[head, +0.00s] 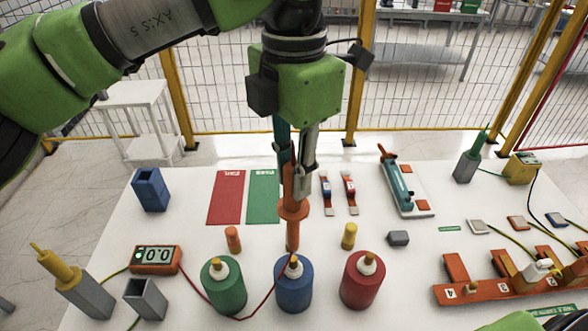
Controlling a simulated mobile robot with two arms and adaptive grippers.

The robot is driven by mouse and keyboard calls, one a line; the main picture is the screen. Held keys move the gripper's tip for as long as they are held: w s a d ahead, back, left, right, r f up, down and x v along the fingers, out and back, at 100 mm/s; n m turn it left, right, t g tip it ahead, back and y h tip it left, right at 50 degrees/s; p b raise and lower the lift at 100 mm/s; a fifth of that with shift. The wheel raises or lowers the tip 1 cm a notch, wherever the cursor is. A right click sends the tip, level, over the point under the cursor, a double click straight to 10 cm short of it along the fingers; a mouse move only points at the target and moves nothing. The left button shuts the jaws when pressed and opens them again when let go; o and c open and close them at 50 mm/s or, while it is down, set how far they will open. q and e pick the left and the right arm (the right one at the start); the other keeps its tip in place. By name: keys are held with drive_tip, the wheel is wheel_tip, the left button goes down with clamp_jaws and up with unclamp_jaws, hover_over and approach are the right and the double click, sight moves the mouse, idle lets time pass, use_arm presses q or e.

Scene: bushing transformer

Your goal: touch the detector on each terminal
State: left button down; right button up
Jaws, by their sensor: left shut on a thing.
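My left gripper (296,190) points down, shut on an orange detector (292,232) with a round collar. The detector is upright. Its lower end is right at the cream terminal on top of the blue cylinder (294,290); I cannot tell whether they touch. The green cylinder (223,291) with its terminal (220,270) stands to the left. The red cylinder (363,285) with its terminal (368,263) stands to the right. My right gripper is not in view.
An orange meter (156,260) reads about 0.0, with a red wire running past the cylinders. A blue holder (151,189), grey holder (146,299) and yellow-handled tool (59,268) are at left. Red (226,198) and green (263,205) mats lie behind. An orange rack (490,290) is at right.

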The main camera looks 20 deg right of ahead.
use_arm(q)
drive_tip(key=shift+f, duration=0.25)
drive_tip(key=shift+f+b, duration=0.85)
drive_tip(key=shift+b, duration=0.1)
drive_tip(key=shift+f+b, duration=0.3)
drive_tip(key=shift+f, duration=0.1)
idle(0.7)
idle(0.7)
drive_tip(key=shift+r+p, duration=3.6)
drive_tip(key=shift+r, duration=1.5)
drive_tip(key=shift+f, duration=0.1)
